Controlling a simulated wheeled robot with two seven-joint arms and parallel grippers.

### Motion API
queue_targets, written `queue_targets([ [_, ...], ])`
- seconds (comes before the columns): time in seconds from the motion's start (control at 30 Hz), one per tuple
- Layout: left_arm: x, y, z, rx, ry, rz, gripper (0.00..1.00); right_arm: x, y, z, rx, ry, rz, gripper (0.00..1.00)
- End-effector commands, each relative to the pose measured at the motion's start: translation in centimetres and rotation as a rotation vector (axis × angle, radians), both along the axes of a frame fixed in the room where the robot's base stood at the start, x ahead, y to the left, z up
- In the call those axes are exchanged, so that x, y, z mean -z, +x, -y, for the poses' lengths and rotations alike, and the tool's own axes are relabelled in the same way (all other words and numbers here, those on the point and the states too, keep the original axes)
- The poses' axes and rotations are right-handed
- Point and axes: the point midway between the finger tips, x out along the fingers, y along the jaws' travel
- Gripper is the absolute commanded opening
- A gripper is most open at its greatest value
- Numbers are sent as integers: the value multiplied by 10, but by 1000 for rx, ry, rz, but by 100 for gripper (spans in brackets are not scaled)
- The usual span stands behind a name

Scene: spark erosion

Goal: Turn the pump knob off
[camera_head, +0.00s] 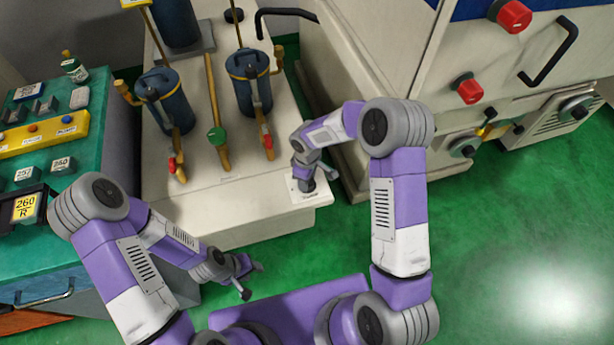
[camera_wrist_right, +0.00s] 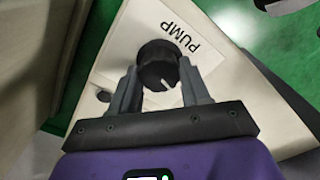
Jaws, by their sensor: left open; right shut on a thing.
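The pump knob (camera_wrist_right: 158,66) is a round black knob with a white pointer mark, beside a white label reading PUMP (camera_wrist_right: 180,36) in the right wrist view. My right gripper (camera_wrist_right: 158,80) has its two fingers on either side of the knob and is shut on it. In the head view my right gripper (camera_head: 304,178) is at the front right corner of the cream bench (camera_head: 240,195), and its hand largely hides the knob. My left gripper (camera_head: 247,276) is open and empty, low in front of the bench, away from the knob.
A teal cabinet (camera_head: 60,180) is at left. A large cream machine (camera_head: 380,60) with red knobs is at right. Green floor is open at lower right.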

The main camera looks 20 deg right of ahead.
Motion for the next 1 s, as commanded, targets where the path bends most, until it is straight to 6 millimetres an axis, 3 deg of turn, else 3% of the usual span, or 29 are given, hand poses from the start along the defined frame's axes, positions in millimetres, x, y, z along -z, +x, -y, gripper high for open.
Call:
queue_targets([
  [0.4, -9, 0, 0, 0, 0, 0, 43, -1, 0, 0, -242, 1, 1, 16],
  [1.0, -10, 0, 0, 0, 0, 0, 43, 0, 0, 0, -302, 0, 1, 16],
])
